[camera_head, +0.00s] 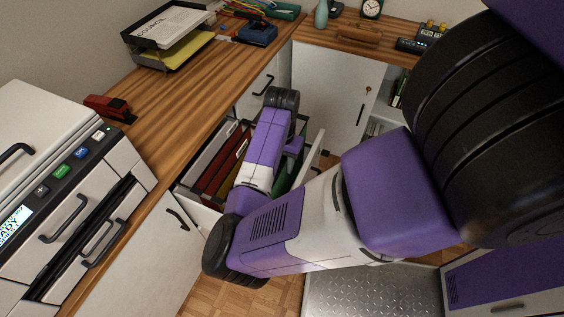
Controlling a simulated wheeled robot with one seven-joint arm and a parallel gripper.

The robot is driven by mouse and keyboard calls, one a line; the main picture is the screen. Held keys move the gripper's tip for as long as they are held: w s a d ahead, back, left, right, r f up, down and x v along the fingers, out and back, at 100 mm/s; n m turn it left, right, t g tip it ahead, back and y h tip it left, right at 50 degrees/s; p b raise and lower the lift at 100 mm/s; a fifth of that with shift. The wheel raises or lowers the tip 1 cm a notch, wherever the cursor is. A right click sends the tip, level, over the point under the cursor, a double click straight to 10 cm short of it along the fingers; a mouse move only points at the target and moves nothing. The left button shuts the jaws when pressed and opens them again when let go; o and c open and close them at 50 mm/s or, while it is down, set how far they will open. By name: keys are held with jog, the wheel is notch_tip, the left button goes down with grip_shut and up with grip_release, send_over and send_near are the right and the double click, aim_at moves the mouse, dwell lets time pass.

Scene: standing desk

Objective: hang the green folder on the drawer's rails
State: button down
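The open drawer (196,197) is pulled out from the white cabinet under the left worktop. Grey, red and yellowish folders hang in it, the red folder (213,172) among them. Green folder (281,181) material shows at the right side of the drawer, just right of my forearm. My forearm reaches over the drawer and covers its middle and much of the rails. A purple part of my wrist or gripper (292,149) shows above the green. The fingers are hidden, so I cannot tell whether they hold the green folder or whether it rests on the rails.
A printer (62,190) and a red stapler (108,107) stand on the left worktop. A black paper tray (172,48) stands farther back. White cabinet doors (325,88) close off the corner behind the drawer. Wooden floor (190,294) shows at the bottom.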

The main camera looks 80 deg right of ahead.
jog(key=shift+f+b, duration=3)
jog(key=shift+f, duration=2.15)
jog(key=c, duration=0.8)
grip_release()
jog(key=shift+r+p, duration=0.55)
jog(key=shift+r, duration=3.35)
